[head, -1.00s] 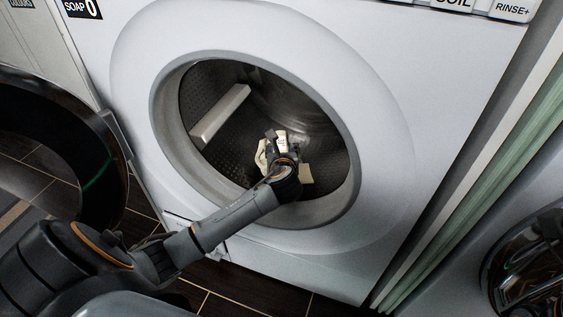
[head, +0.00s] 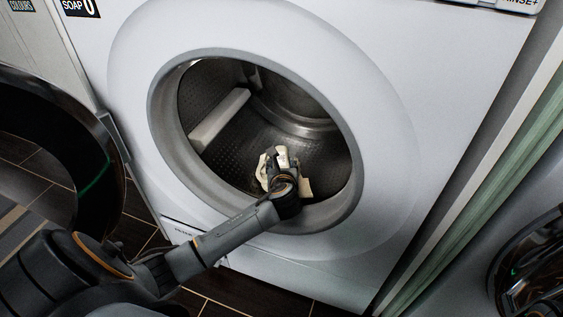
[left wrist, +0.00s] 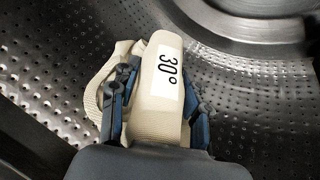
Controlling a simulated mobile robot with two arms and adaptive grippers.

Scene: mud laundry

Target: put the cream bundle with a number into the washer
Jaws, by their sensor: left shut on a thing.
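The cream bundle (head: 263,172) is inside the washer drum, held in my left gripper (head: 281,160). In the left wrist view the bundle (left wrist: 155,112) carries a white label reading 30° and sits between the two fingers of the gripper (left wrist: 157,95). The gripper is shut on it, and a fold of cloth bulges out on the left side. The washer (head: 395,150) is white, with its round opening facing me. My left arm passes over the lower rim of the opening. I cannot tell whether the bundle touches the drum floor. My right gripper is not in view.
The washer's round door (head: 58,150) stands open at the left. The perforated drum (left wrist: 245,80) is around the gripper, with a pale paddle (head: 220,120) on its left wall. Another round machine door (head: 530,270) is at the lower right.

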